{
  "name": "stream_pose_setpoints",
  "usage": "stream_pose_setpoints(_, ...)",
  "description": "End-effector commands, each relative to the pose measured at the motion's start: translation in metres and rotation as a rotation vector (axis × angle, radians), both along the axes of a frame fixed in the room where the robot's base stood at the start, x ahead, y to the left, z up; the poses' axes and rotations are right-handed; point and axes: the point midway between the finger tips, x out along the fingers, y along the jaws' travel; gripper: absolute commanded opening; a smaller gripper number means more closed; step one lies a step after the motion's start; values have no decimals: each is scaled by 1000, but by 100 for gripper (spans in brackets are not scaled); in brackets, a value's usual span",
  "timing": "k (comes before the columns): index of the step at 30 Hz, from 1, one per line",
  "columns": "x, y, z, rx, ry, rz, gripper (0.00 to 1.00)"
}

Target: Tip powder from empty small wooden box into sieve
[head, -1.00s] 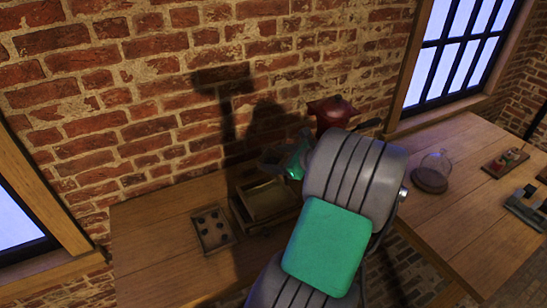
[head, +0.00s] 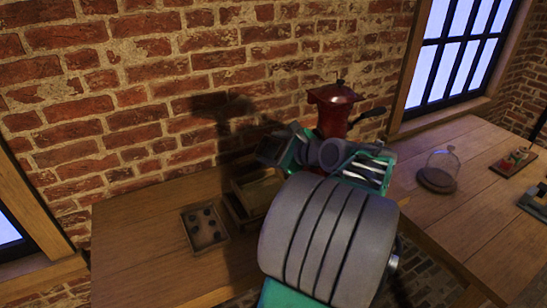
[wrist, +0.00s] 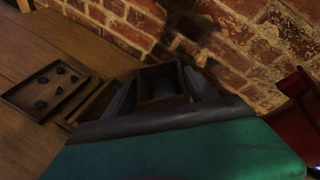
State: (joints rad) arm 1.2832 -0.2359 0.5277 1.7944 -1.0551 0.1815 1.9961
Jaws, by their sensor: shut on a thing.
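My gripper (wrist: 162,88) is shut on a small dark wooden box (wrist: 163,72), which sits between its two fingers with its open side towards the wrist camera. The inside looks dark grey; I cannot make out powder in it. In the head view the box (head: 271,148) is a dark, tilted shape at the end of my gripper, in the air near the wall. The sieve, seemingly the square wooden frame (head: 235,190) on the table, stands below the box in the picture. My arm hides its right side. In the wrist view the frame (wrist: 88,108) is largely hidden behind my gripper.
A shallow tray (head: 186,232) with several dark lumps lies left of the frame. A glass dome (head: 441,165) stands on the right table. The brick wall is close behind. The left table front is clear.

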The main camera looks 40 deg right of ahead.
Motion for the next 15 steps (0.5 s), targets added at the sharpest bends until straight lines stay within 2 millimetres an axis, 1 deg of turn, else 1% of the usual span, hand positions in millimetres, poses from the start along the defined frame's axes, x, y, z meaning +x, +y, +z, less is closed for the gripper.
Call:
stream_pose_setpoints(1,0,0,-6,-16,-4,1,24)
stream_pose_setpoints(15,-1,5,-9,-155,-34,2,24)
